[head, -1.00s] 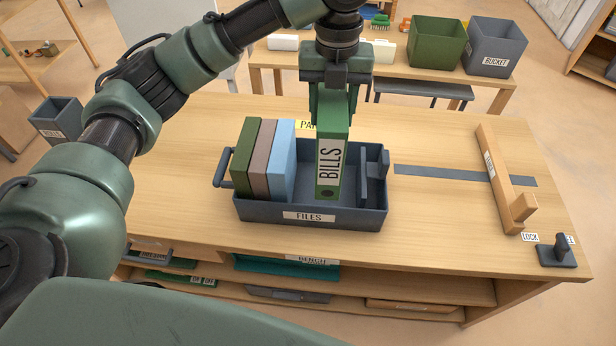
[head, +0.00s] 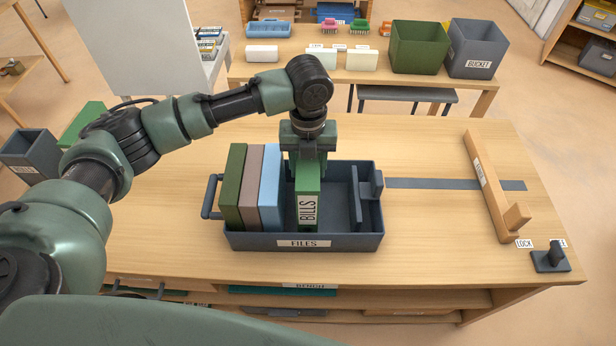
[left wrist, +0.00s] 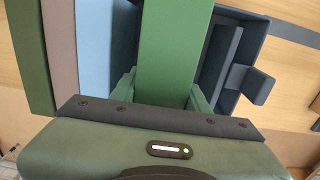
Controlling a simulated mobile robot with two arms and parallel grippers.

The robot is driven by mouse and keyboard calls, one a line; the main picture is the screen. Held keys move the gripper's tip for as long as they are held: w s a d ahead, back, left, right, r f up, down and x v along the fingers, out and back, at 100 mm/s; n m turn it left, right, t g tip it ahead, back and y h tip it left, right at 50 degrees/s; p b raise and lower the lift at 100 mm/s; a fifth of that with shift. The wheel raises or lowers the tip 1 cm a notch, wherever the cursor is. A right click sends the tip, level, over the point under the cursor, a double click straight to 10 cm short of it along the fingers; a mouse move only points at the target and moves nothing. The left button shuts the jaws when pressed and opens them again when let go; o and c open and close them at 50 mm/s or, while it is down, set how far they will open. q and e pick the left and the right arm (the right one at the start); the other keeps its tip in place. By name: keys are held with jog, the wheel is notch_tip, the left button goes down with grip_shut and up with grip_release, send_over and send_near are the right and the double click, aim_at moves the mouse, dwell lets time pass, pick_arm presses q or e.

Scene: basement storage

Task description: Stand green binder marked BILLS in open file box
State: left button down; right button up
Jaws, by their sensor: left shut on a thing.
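The green binder marked BILLS (head: 308,212) is upright inside the grey open file box labelled FILES (head: 338,242), its label facing me. Its lower end is hidden behind the box's front wall, so I cannot tell whether it touches the floor. My left gripper (head: 306,165) is shut on the binder from above. In the left wrist view the binder (left wrist: 180,45) runs between the fingers. A blue binder (head: 269,190) stands to its left, with a narrow gap. A grey upright divider (head: 357,200) is to its right, apart from it. My right gripper is not in view.
A brown binder (head: 249,190) and an unmarked green binder (head: 232,190) fill the box's left end. A wooden bar (head: 488,185) and a small dark latch piece (head: 551,258) lie at the bench's right. Bare bench top (head: 430,225) lies right of the box.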

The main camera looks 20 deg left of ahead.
pick_arm(q)
jog(key=shift+d+f+p, duration=0.1)
jog(key=shift+f+p, duration=0.25)
jog(key=shift+f, duration=2.3)
jog(key=c, duration=0.7)
grip_release()
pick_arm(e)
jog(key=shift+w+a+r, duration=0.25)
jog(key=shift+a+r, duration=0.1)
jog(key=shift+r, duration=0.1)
pick_arm(q)
notch_tip(320, 180, up, 11)
jog(key=b, duration=0.2)
jog(key=shift+b, duration=0.3)
jog(key=shift+r, duration=0.65)
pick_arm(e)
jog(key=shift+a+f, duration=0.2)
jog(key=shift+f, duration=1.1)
pick_arm(q)
jog(key=shift+s+f, duration=0.1)
